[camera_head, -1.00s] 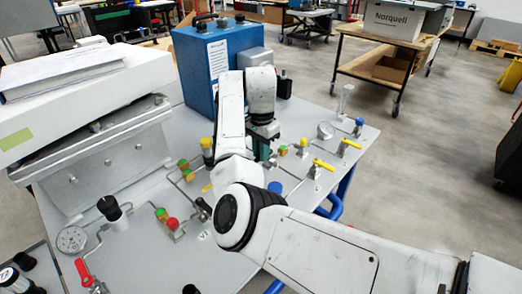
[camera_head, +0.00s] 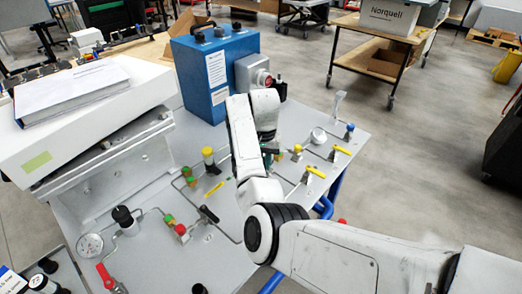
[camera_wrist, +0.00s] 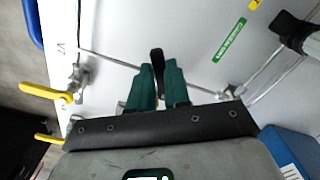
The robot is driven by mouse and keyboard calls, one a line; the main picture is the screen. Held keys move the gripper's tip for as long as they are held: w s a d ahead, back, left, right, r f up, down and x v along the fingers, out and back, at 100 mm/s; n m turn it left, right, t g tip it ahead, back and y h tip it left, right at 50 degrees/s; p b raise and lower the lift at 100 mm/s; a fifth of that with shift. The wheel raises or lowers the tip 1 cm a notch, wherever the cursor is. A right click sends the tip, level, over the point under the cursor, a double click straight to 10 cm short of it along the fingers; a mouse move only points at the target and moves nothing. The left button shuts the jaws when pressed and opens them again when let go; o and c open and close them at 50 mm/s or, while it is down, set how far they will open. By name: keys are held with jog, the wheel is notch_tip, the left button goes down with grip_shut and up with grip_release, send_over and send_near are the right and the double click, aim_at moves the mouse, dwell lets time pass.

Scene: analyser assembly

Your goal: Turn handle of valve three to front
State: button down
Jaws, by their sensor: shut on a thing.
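In the wrist view, my gripper (camera_wrist: 159,78) has its green fingers closed on a black valve handle (camera_wrist: 156,55), whose rounded end sticks out between the fingertips. The valve body under it is hidden by the fingers, and no readable number shows beside it. In the head view, my gripper (camera_head: 272,154) is mostly hidden behind my arm, low over the far part of the panel (camera_head: 228,260). The held handle cannot be made out there.
Two yellow-handled valves (camera_head: 315,172) (camera_head: 341,151) stand right of my gripper. Another black-handled valve (camera_head: 208,215) and a red-handled one (camera_head: 107,278) are nearer. A blue box (camera_head: 215,70) stands behind, a yellow-capped fitting (camera_head: 208,156) to the left. Thin pipes cross the panel.

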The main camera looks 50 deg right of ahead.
jog(key=n+p, duration=0.2)
jog(key=p, duration=0.1)
jog(key=shift+s+d+r+n, duration=0.25)
jog(key=shift+s+d+n, duration=0.15)
jog(key=n, duration=0.1)
jog(key=n+p, duration=0.1)
jog(key=d+n+p, duration=0.1)
jog(key=shift+s+n, duration=0.25)
jog(key=shift+n, duration=0.05)
jog(key=shift+s+d+f+n+p, duration=0.1)
jog(key=shift+d+n+p, duration=0.25)
jog(key=shift+n, duration=0.5)
jog(key=shift+w+d+n+p, duration=0.15)
jog(key=shift+n+p, duration=0.3)
jog(key=shift+n, duration=0.45)
jog(key=shift+s+d+f+n+p, duration=0.15)
jog(key=shift+d+n+p, duration=0.2)
jog(key=shift+n, duration=0.5)
jog(key=shift+a+r, duration=0.1)
jog(key=c, duration=1.1)
grip_release()
notch_tip(320, 180, up, 11)
jog(key=shift+f+b, duration=0.15)
jog(key=shift+b, duration=0.3)
